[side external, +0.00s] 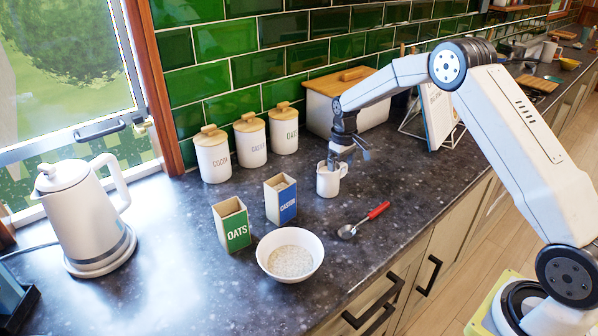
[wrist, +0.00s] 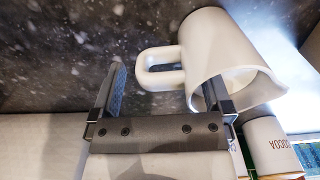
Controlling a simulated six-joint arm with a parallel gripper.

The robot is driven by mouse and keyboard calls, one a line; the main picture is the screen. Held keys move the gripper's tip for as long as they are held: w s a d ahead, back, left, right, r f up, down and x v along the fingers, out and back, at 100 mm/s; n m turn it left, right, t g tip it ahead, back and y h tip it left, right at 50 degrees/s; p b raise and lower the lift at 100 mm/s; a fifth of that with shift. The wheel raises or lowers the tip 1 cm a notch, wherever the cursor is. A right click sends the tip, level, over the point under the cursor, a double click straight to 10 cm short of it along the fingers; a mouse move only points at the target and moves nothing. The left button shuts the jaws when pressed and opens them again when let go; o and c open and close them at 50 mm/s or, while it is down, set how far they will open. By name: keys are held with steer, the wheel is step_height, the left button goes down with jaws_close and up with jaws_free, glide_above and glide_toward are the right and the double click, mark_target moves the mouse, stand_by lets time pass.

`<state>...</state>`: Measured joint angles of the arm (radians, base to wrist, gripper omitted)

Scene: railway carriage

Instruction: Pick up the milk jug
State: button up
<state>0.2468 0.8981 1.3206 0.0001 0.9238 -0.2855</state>
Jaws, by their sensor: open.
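The milk jug (side external: 327,183) is small and white. It stands upright on the dark speckled counter, with its handle to the right in the side view. My gripper (side external: 348,158) is open just above the jug, pointing down. In the wrist view the jug (wrist: 212,50) fills the upper right, with its open mouth towards me. Its handle lies between the two open fingers of my gripper (wrist: 165,74). One finger overlaps the jug's mouth and looks to be at or inside the rim. The other finger is apart from the handle. I cannot tell whether either finger touches the jug.
Lidded canisters (side external: 251,139) and a white bread bin (side external: 326,112) stand behind. OATS (side external: 234,226) and blue (side external: 281,200) boxes, a bowl (side external: 270,246) and a red-handled spoon (side external: 362,221) are in front. A kettle (side external: 82,210) is far left. Counter right of the jug is clear.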

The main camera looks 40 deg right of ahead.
steer(key=shift+f, duration=0.65)
jaws_close()
